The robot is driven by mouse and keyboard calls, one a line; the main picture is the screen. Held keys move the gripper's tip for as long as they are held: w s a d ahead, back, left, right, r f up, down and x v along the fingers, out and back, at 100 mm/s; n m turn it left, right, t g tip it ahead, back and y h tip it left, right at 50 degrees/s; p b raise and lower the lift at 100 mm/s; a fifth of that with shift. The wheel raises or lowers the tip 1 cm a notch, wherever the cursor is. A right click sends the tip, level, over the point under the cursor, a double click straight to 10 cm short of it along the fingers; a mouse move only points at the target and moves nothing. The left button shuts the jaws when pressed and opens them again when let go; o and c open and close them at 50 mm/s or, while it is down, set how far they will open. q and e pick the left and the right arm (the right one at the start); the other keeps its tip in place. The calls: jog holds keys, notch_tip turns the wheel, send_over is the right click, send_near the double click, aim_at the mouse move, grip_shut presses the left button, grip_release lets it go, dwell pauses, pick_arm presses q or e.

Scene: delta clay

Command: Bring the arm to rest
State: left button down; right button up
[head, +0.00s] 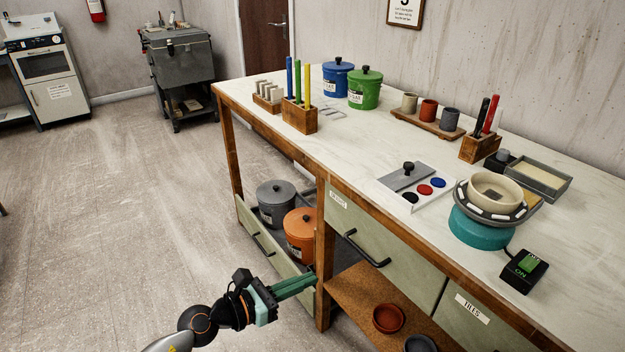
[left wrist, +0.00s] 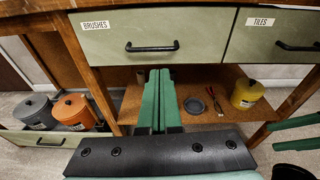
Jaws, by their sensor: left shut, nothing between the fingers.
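My left gripper (head: 312,276) is in the lower middle of the head view, in front of the bench. Its green fingers are together and empty, and they point at the bench's front by the wooden post. In the left wrist view the closed fingers (left wrist: 159,74) point at the open shelf under the drawers. At the right edge of that view, two green fingers of my right gripper (left wrist: 285,134) show, apart with nothing between them. The right gripper does not show in the head view.
The pulled-out lower drawer (head: 262,245) holds a grey pot (head: 275,204) and an orange pot (head: 299,235), left of my gripper. The brushes drawer handle (head: 367,250) sticks out to the right. A red-brown bowl (head: 388,318) stands on the shelf. The floor at left is clear.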

pick_arm(q)
jog(key=s+a+f+m+y, duration=0.55)
jog(key=s+f+m, duration=0.25)
jog(key=s+m, duration=0.45)
jog(key=s+a+f+m+y, duration=0.5)
jog(key=s+f+m, duration=0.4)
jog(key=m, duration=0.7)
jog(key=s+a+r+p, duration=0.1)
jog(key=a+r+p, duration=0.2)
jog(key=r+p, duration=1)
jog(key=p, duration=0.3)
jog(key=shift+a, duration=0.2)
pick_arm(e)
jog(key=s+d+r+h, duration=0.1)
jog(key=d+r, duration=0.2)
jog(key=r, duration=0.9)
jog(key=shift+s+m, duration=0.4)
pick_arm(q)
jog(key=shift+n, duration=0.25)
pick_arm(e)
jog(key=shift+f, duration=0.1)
jog(key=shift+w, duration=0.1)
